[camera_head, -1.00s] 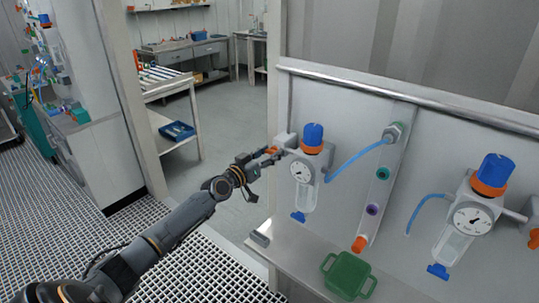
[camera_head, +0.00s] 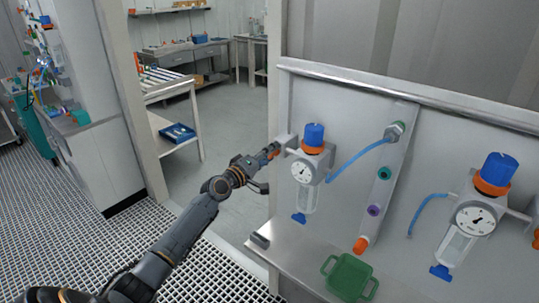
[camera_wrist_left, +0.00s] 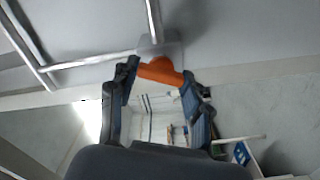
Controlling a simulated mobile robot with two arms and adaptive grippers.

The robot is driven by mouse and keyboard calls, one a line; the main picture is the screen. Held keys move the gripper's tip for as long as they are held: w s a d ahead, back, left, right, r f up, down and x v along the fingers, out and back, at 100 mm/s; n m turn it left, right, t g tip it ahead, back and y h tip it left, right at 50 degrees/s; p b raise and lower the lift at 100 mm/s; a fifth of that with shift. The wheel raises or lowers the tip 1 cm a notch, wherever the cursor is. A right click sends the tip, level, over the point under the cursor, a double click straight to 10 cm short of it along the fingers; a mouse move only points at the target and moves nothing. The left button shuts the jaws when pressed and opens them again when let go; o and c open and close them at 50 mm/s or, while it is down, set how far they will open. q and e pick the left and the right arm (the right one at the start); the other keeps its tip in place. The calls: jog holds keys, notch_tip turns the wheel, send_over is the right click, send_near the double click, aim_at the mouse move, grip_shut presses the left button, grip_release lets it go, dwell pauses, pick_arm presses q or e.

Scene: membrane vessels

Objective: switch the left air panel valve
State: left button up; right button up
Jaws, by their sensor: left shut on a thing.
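The left air panel unit has a blue knob (camera_head: 314,134), an orange ring, a round gauge (camera_head: 302,172) and a clear bowl below. The left valve's orange handle (camera_head: 273,148) is at the unit's left end, partly hidden by my gripper. In the left wrist view the orange handle (camera_wrist_left: 160,71) lies crosswise between the fingertips, in front of a grey valve body. My left gripper (camera_head: 267,156) comes in from the left and is shut on the handle; it also shows in the left wrist view (camera_wrist_left: 160,85). My right gripper is not in view.
A second regulator (camera_head: 477,217) stands at the right, with another orange valve handle (camera_head: 535,237) at the picture's edge. A green tray (camera_head: 348,277) lies on the ledge below. Blue hoses run from both units. A door frame (camera_head: 130,100) stands left of my arm.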

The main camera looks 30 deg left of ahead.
pick_arm(q)
jog(key=shift+n, duration=1.6)
jog(key=o, duration=1.2)
jog(key=shift+c, duration=0.2)
jog(key=s+a, duration=0.1)
jog(key=s, duration=1.1)
